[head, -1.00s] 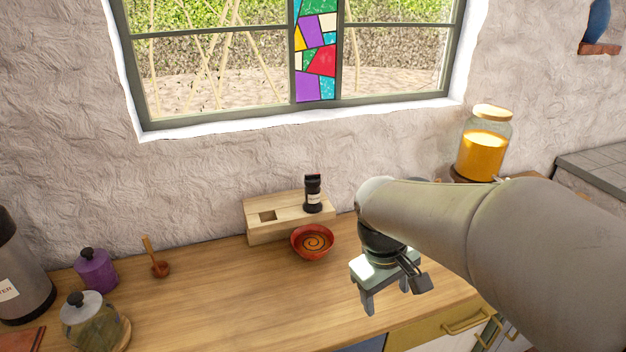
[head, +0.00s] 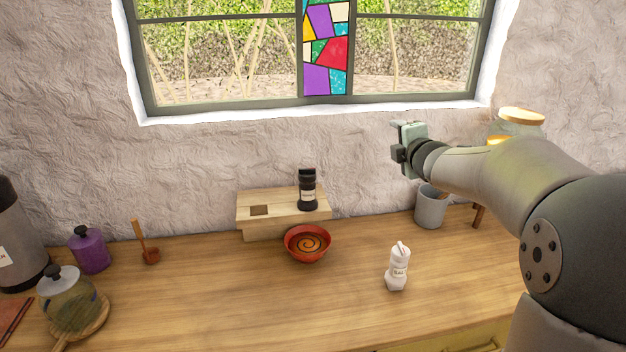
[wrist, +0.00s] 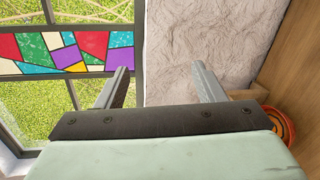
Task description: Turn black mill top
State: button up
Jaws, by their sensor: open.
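The black mill (head: 308,188) stands upright on a light wooden stand (head: 284,208) against the wall, at its right part. Its black top is uncovered, and a pale label band shows on its body. My gripper (head: 399,143) is raised in front of the wall, to the right of the mill and higher than it, touching nothing. In the wrist view its two fingers (wrist: 160,85) are apart with nothing between them. That view shows the wall and window past the fingers; the mill is not visible there.
A red bowl (head: 308,243) sits in front of the stand. A white salt shaker (head: 398,268) stands on the counter (head: 230,300). A grey cup (head: 430,207) is below my wrist. A purple jar (head: 89,250) and a glass jar (head: 70,298) are at left.

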jog(key=w+a+n+y+b, duration=0.1)
jog(key=w+a+n+y, duration=0.3)
jog(key=n, duration=0.3)
jog(key=n+g+y+b, duration=0.4)
jog(key=n+g+y, duration=0.85)
jog(key=n, duration=1.15)
send_near(302, 173)
jog(key=shift+g+h, duration=0.55)
jog(key=shift+h, duration=0.3)
jog(key=a+p, duration=0.1)
jog(key=a, duration=0.2)
jog(key=w+a+p, duration=0.1)
jog(key=a, duration=0.2)
jog(key=w+a+p, duration=0.1)
jog(key=a, duration=0.3)
jog(key=shift+w+r+p, duration=0.2)
jog(key=shift+p, duration=0.2)
jog(key=shift+f, duration=0.1)
jog(key=c, duration=1)
